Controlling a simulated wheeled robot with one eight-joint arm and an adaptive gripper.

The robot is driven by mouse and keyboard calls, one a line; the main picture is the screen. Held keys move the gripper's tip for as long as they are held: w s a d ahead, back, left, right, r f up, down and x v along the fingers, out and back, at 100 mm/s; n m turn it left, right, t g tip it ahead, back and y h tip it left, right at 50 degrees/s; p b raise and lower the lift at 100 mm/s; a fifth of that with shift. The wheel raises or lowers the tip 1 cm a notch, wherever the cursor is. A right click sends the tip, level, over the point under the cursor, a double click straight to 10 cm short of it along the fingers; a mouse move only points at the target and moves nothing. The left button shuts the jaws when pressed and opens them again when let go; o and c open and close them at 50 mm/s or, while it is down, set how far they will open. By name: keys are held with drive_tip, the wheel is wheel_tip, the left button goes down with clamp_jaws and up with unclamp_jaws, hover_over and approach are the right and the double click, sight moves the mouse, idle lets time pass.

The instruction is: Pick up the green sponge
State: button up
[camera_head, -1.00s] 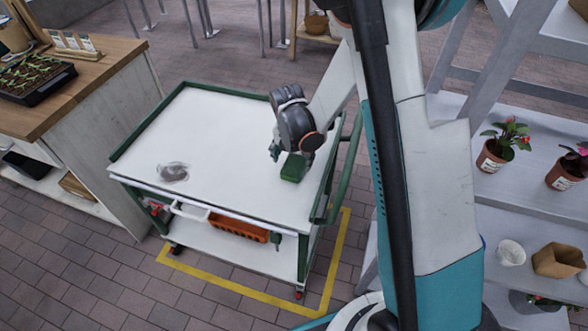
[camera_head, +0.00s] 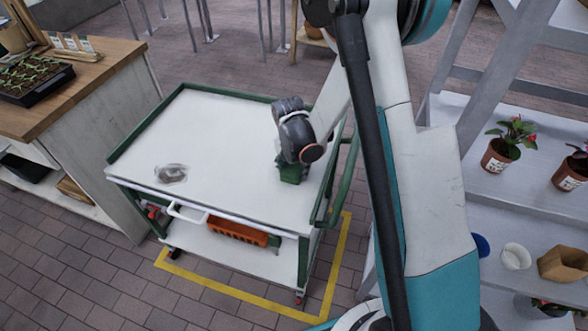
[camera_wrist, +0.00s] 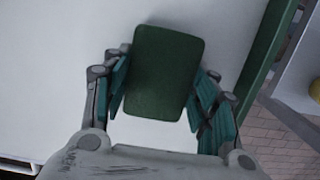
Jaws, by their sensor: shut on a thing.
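The green sponge (camera_head: 292,174) is at the right side of the white cart top (camera_head: 225,150). It also shows in the wrist view as a dark green rounded block (camera_wrist: 165,72), between my two teal finger pads. My gripper (camera_wrist: 165,95) is shut on the sponge, one finger on each side of it. In the head view my gripper (camera_head: 284,160) is mostly hidden behind my wrist. I cannot tell whether the sponge touches the cart top or is slightly above it.
A greyish clear object (camera_head: 171,173) lies on the cart's left part. The cart has a green raised rim (camera_head: 335,165) close to the right of my gripper. Shelves with potted plants (camera_head: 508,145) stand at right, a wooden counter (camera_head: 85,60) at left. The cart's middle is clear.

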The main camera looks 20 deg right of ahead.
sight(294, 166)
wheel_tip(294, 166, up, 20)
drive_tip(key=p, duration=0.7)
